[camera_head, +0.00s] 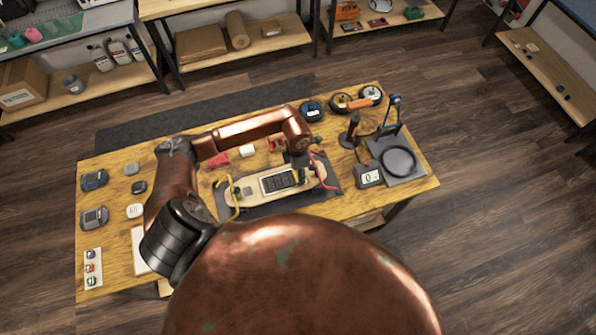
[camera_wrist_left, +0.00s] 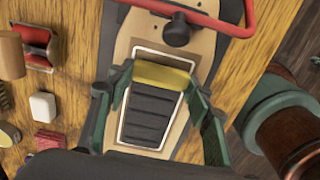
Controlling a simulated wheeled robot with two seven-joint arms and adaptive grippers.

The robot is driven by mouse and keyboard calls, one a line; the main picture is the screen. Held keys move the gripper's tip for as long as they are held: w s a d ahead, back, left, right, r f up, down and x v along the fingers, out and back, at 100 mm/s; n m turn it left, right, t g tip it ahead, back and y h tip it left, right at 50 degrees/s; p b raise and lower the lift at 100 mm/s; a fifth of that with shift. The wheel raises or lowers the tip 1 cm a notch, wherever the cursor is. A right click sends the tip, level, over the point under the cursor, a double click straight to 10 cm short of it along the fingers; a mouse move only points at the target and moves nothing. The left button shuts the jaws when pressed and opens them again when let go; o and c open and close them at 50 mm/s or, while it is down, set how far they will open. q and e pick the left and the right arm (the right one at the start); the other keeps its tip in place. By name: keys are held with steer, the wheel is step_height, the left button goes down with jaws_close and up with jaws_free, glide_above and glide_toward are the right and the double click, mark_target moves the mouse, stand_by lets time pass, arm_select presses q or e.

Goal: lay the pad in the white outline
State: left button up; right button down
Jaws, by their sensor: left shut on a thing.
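The board (camera_head: 255,192) lies on a dark mat on the table, with a white outline (camera_wrist_left: 138,48) around a dark ribbed area (camera_wrist_left: 152,115). My left gripper (camera_head: 298,174) is over the board's right part. In the left wrist view its green fingers (camera_wrist_left: 160,82) are shut on the ends of a yellow pad (camera_wrist_left: 163,76), which appears over the outline's upper end. Whether the pad touches the board, and whether the ribbed part belongs to it, I cannot tell. My right gripper is not in view.
A red clamp (camera_head: 328,172) and a yellow clamp (camera_head: 234,204) stand at the board's ends. Small dark devices (camera_head: 95,180) lie at the left.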

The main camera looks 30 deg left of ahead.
arm_select(q)
steer(key=o, duration=1)
steer(key=shift+f, duration=0.1)
steer(key=shift+c, duration=0.2)
steer(key=shift+r, duration=0.2)
step_height(320, 180, up, 12)
steer(key=b, duration=0.1)
steer(key=shift+d+f, duration=0.1)
steer(key=shift+d, duration=0.05)
